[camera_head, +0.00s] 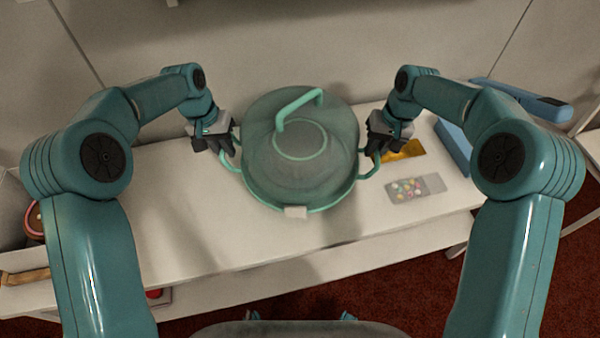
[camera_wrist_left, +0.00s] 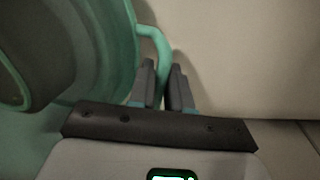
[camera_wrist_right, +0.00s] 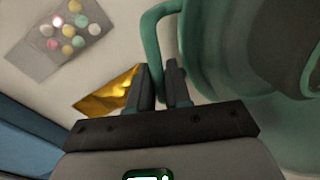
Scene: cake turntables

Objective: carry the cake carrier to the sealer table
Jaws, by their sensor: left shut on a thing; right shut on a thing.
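The cake carrier (camera_head: 301,165) is a round green base with a smoky clear dome and a green top handle. It has a green side handle on each side and a pale clasp at its front. My left gripper (camera_head: 228,150) is shut on its left side handle, which also shows between the fingers in the left wrist view (camera_wrist_left: 157,45). My right gripper (camera_head: 377,148) is shut on its right side handle, seen between the fingers in the right wrist view (camera_wrist_right: 152,50). The carrier looks level over the white table (camera_head: 190,215); whether it touches the table I cannot tell.
Right of the carrier lie a gold sheet (camera_head: 404,151), a grey tray of coloured dots (camera_head: 415,188) and a blue box (camera_head: 453,147). A blue long-armed device (camera_head: 522,99) stands at the far right. A grey wall is behind; red carpet (camera_head: 400,270) lies in front.

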